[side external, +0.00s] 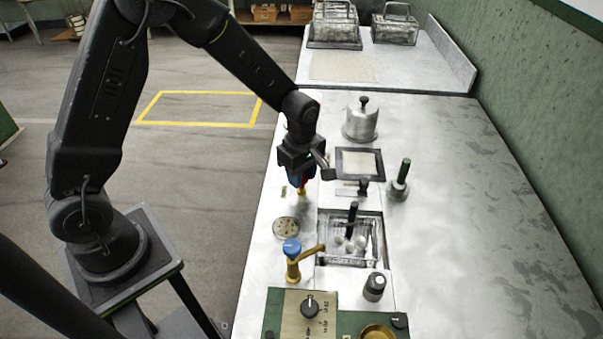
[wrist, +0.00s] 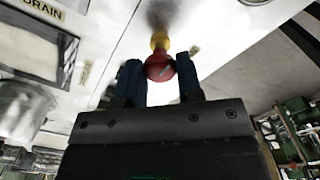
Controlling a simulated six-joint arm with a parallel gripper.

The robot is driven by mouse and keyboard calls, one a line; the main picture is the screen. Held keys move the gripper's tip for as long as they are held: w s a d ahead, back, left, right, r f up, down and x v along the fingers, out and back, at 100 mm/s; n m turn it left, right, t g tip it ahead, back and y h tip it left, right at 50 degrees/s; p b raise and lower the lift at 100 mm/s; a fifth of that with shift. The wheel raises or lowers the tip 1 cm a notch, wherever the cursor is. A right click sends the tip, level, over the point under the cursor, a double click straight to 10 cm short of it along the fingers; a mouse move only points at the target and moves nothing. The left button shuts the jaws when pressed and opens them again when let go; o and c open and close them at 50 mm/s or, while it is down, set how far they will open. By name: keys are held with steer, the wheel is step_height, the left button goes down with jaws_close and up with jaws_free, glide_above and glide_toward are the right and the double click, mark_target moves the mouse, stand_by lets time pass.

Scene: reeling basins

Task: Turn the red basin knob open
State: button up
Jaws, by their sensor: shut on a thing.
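The red basin knob (wrist: 160,67) sits on a yellow stem in the wrist view, between my two blue fingertips. My gripper (wrist: 160,78) is shut on it. In the side view my gripper (side external: 301,177) points down at the left edge of the metal counter, and only a bit of red shows between its fingers. The yellow stem (side external: 301,191) shows below them. The sunken basin (side external: 322,225) lies to the right and nearer the camera, with a dark-handled tool and pale cocoons in it. The fingers hide much of the knob, so I cannot read its angle.
A blue-knobbed brass tap (side external: 291,248) stands at the basin's near left, its spout toward the basin. A round strainer (side external: 286,227) lies left of the basin. A lidded metal pot (side external: 361,120) and a dark-handled tool (side external: 399,183) stand behind. The counter's right side is clear.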

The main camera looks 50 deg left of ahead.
steer(key=o, duration=0.9)
steer(key=shift+r, duration=0.1)
steer(key=shift+r, duration=6.8)
